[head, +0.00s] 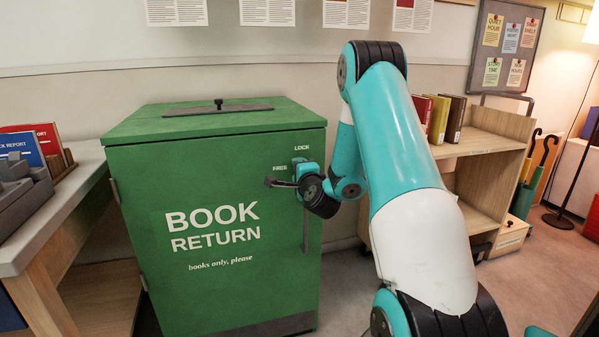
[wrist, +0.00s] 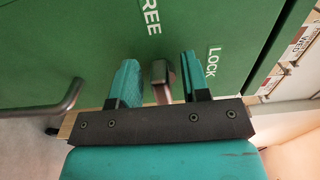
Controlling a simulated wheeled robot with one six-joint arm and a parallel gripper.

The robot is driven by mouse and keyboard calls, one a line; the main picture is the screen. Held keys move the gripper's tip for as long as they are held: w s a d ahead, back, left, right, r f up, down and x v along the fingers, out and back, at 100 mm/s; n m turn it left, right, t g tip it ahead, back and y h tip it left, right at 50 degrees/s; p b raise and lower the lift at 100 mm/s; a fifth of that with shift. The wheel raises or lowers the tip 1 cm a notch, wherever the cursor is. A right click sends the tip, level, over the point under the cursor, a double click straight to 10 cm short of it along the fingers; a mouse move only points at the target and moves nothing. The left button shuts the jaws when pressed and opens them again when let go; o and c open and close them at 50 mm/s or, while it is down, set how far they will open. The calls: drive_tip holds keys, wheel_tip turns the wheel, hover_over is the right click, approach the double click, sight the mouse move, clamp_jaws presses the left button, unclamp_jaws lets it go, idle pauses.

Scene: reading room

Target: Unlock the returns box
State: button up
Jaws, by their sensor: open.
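The green book return box (head: 230,290) stands upright against the wall in the head view. The words FREE and LOCK are marked at its upper right front. A small brownish metal knob (wrist: 160,78) sits by these words in the wrist view; the gripper hides it in the head view. My gripper (head: 299,169) is at the box front beside the marks. In the wrist view its two teal fingers (wrist: 157,62) are apart, one on each side of the knob, with visible gaps. I cannot tell which word the knob points to.
A bar handle (head: 306,230) runs down the box front below the lock; it also shows in the wrist view (wrist: 67,103). A table (head: 62,215) with trays stands at left. A wooden book cart (head: 485,150) stands at right behind my arm.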

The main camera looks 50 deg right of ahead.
drive_tip(key=b+v, duration=1.7)
drive_tip(key=b, duration=0.5)
drive_tip(key=shift+a, duration=0.2)
drive_tip(key=shift+s, duration=0.1)
